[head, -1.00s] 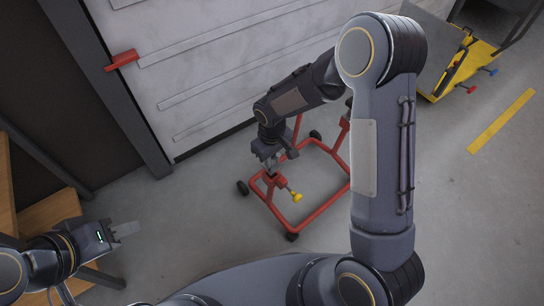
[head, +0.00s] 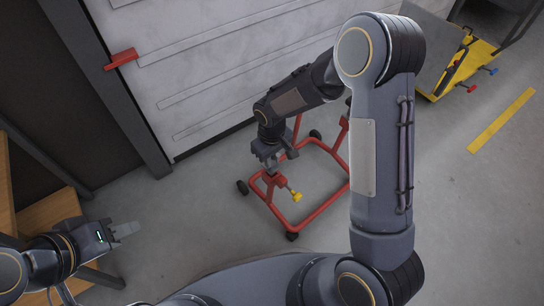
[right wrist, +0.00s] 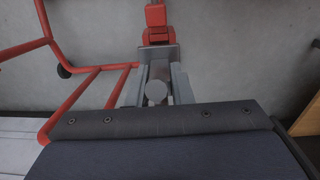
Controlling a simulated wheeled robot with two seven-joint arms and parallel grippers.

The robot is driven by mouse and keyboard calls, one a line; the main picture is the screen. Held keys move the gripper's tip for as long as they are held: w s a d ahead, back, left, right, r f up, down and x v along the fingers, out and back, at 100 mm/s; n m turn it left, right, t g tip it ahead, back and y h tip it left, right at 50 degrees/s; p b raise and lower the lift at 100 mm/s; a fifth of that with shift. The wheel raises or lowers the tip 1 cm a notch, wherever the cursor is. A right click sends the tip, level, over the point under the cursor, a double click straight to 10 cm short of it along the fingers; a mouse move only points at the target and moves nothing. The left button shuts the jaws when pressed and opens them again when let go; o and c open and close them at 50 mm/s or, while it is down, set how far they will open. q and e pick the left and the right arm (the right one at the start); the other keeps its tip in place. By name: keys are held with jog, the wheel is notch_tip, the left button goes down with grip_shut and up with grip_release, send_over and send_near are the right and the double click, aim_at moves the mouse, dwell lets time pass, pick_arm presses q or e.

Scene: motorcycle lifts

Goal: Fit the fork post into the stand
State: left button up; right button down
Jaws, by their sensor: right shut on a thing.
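The red stand (head: 309,217) is a tubular frame on small wheels on the floor. Its red upright socket (head: 279,181) has a yellow knob (head: 296,197) on its side. My right gripper (head: 271,165) is just over this socket, pointing down. In the right wrist view, my right gripper (right wrist: 158,82) is shut on the grey fork post (right wrist: 156,93), whose round end faces the camera. A red part of the stand (right wrist: 157,18) shows beyond the fingers. The post's lower end is hidden, so I cannot tell whether it is in the socket. My left gripper (head: 124,231) is at the lower left, away from the stand.
A pale panelled wall or door (head: 230,60) rises behind the stand. A wooden shelf or step (head: 50,212) is by my left arm. A yellow lift (head: 455,75) stands at the upper right. The floor right of the stand is clear.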

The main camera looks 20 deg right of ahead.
jog(key=shift+f+b, duration=1.4)
jog(key=shift+f, duration=0.5)
jog(key=c, duration=1.2)
grip_release()
jog(key=shift+r, duration=0.1)
notch_tip(320, 180, up, 8)
jog(key=p, duration=0.3)
jog(key=shift+f+p, duration=0.2)
jog(key=shift+p, duration=0.1)
